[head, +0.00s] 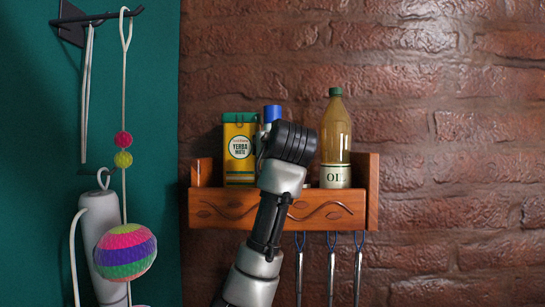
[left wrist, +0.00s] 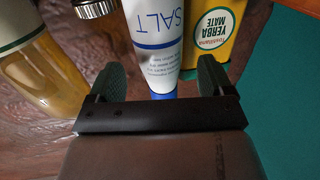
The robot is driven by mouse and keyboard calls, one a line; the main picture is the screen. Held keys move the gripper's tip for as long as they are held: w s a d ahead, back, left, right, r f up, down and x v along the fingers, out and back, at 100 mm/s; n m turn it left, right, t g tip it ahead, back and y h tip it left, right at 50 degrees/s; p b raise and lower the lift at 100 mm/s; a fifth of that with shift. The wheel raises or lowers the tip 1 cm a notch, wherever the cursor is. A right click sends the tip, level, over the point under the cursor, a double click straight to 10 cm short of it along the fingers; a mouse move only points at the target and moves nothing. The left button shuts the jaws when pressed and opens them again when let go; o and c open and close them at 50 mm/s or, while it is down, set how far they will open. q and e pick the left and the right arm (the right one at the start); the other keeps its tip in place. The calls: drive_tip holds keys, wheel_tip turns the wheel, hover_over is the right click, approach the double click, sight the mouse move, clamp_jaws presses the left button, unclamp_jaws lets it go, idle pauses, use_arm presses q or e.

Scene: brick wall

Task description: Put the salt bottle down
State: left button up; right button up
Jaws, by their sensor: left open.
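The salt bottle is white with blue lettering and a blue cap. In the head view only its blue cap (head: 272,113) and a strip of its side show; my left arm hides the rest. In the left wrist view, which is upside down, the salt bottle (left wrist: 155,35) stands between the fingers of my left gripper (left wrist: 160,78), its cap end towards the palm. The fingers are open, with a gap on each side of the bottle. The bottle appears upright in the wooden shelf (head: 225,210); its base is hidden. My right gripper is in neither view.
A yellow yerba mate tin (head: 239,155) stands left of the salt. An oil bottle (head: 335,140) stands right. A metal-capped jar (left wrist: 95,8) shows between salt and oil. Utensils (head: 331,270) hang below the shelf; a cord with balls (head: 125,250) hangs at left.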

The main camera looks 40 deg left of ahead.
use_arm(q)
drive_tip(key=b+v, duration=0.3)
drive_tip(key=v, duration=0.4)
drive_tip(key=shift+s+d, duration=0.2)
drive_tip(key=shift+d, duration=0.1)
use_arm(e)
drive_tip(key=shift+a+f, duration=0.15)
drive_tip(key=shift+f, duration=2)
